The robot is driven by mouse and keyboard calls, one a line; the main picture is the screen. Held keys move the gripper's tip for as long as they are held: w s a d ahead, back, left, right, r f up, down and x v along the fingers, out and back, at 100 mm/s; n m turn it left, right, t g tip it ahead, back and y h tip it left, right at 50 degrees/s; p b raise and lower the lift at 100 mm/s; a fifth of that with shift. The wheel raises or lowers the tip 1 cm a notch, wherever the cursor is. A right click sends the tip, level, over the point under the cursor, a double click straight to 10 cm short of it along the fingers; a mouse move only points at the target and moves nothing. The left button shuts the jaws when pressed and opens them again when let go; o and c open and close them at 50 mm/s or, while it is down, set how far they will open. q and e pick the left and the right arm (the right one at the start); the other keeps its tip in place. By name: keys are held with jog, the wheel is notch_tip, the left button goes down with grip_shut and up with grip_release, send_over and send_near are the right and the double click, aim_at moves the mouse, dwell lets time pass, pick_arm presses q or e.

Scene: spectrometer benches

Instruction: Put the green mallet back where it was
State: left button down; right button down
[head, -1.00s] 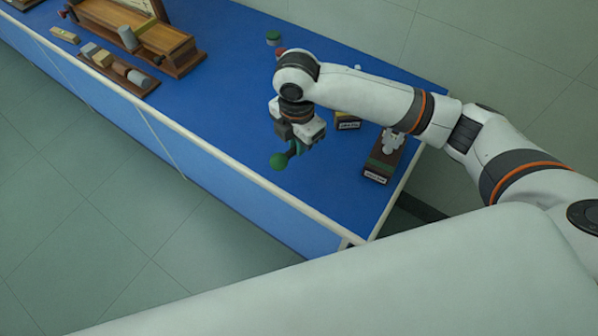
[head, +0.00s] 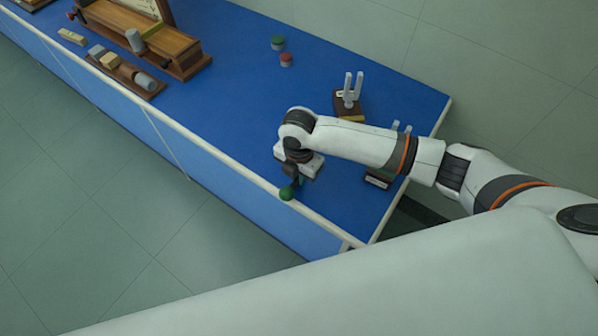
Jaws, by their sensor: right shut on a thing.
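The green mallet shows as a round green head (head: 286,194) with a short dark green part behind it, near the front edge of the blue bench. My right gripper (head: 293,178) is shut on the mallet and partly hides it. I cannot tell whether the mallet touches the bench top. A dark wooden stand with pale upright prongs (head: 349,97) is at the back right of the bench. A second labelled stand (head: 378,181) is near the right end, mostly hidden behind my right arm. My left gripper is not in view.
The blue bench top (head: 230,110) is clear in the middle. A green-topped jar (head: 277,42) and a red-topped jar (head: 286,60) stand at the back. A wooden apparatus (head: 150,38) and a rack of blocks (head: 125,75) stand at the left. A pale rail (head: 215,156) edges the front.

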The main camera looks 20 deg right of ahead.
jog(key=shift+f, duration=0.2)
jog(key=c, duration=1.4)
grip_release()
jog(key=shift+c, duration=0.2)
jog(key=shift+r, duration=0.1)
notch_tip(320, 180, up, 12)
jog(key=b, duration=0.1)
jog(key=shift+r, duration=0.15)
